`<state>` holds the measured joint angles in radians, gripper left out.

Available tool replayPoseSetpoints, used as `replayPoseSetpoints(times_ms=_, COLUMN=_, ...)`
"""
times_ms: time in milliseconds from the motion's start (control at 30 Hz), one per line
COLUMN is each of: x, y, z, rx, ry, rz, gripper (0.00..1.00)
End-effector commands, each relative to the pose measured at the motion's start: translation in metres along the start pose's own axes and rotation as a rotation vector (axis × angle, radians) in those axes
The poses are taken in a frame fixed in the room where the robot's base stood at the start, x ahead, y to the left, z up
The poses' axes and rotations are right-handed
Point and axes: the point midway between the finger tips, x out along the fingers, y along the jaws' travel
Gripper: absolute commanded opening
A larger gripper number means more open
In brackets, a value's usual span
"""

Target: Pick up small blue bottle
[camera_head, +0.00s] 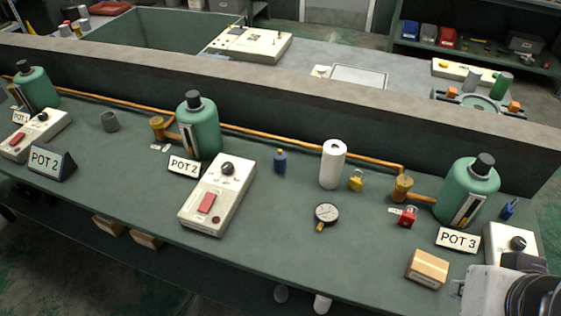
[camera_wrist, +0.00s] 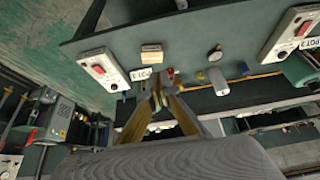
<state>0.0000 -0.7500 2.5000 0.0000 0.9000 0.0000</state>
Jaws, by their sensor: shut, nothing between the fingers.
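The gripper's fingers are not seen in the head view; part of my arm shows at the bottom right corner.
A white control box (camera_head: 217,195) and POT 2 tank (camera_head: 200,128) are at left. An orange pipe runs behind.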

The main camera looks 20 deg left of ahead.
Motion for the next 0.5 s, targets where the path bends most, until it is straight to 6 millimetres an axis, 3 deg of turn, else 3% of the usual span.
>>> replayPoseSetpoints(times_ms=33, x=0.0000, y=0.0000, z=0.0000, rx=0.000, ry=0.000, rz=0.000, gripper=0.16)
replayPoseSetpoints(times_ms=100, x=0.0000, y=0.0000, z=0.0000, rx=0.000, ry=0.000, rz=0.000, gripper=0.30)
replayPoseSetpoints(times_ms=500, x=0.0006, y=-0.0008, z=-0.0017, rx=-0.002, ry=0.002, rz=-0.002, gripper=0.30)
